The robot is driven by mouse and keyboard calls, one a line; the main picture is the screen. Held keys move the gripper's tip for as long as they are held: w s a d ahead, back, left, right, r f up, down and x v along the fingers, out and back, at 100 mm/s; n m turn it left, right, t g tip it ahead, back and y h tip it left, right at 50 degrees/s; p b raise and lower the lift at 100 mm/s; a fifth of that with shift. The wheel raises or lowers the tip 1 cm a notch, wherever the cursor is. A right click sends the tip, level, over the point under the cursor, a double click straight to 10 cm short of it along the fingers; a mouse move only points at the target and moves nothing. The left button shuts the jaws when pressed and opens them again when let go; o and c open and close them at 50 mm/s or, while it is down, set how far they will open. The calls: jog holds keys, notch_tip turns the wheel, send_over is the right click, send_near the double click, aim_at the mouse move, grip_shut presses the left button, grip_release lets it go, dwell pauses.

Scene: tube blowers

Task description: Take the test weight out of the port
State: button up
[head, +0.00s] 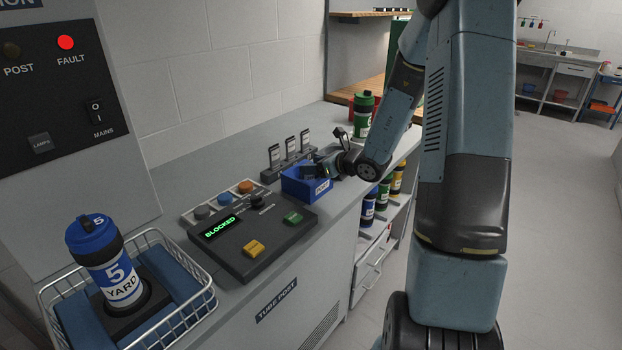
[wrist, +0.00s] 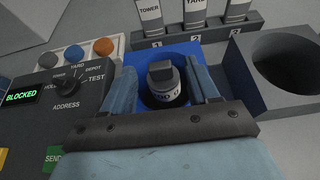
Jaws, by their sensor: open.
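A blue open-topped box (head: 306,191) with a small white label, too small to read surely, stands on the bench beside the control panel. I take it for the port; its wall also shows in the wrist view (wrist: 182,49). Inside it, a dark object with a blocky black top and a grey collar with white marks (wrist: 163,82) sits upright; I take it for the test weight. My gripper (wrist: 162,72) is open, with one finger on each side of the object. In the head view my gripper (head: 314,171) hides much of the box's inside.
The control panel (head: 252,236) reads BLOCKED. A rack of tags (head: 288,155) stands behind the box. A grey block with a round hole (wrist: 255,90) is close on the right. A green canister (head: 362,115) stands further back. A wire basket (head: 203,296) holds a blue canister (head: 107,264).

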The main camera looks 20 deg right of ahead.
aim_at(307, 163)
jog(key=x, duration=0.3)
jog(key=shift+w, duration=0.2)
jog(key=shift+c, duration=0.2)
jog(key=shift+s+f, duration=0.1)
grip_shut()
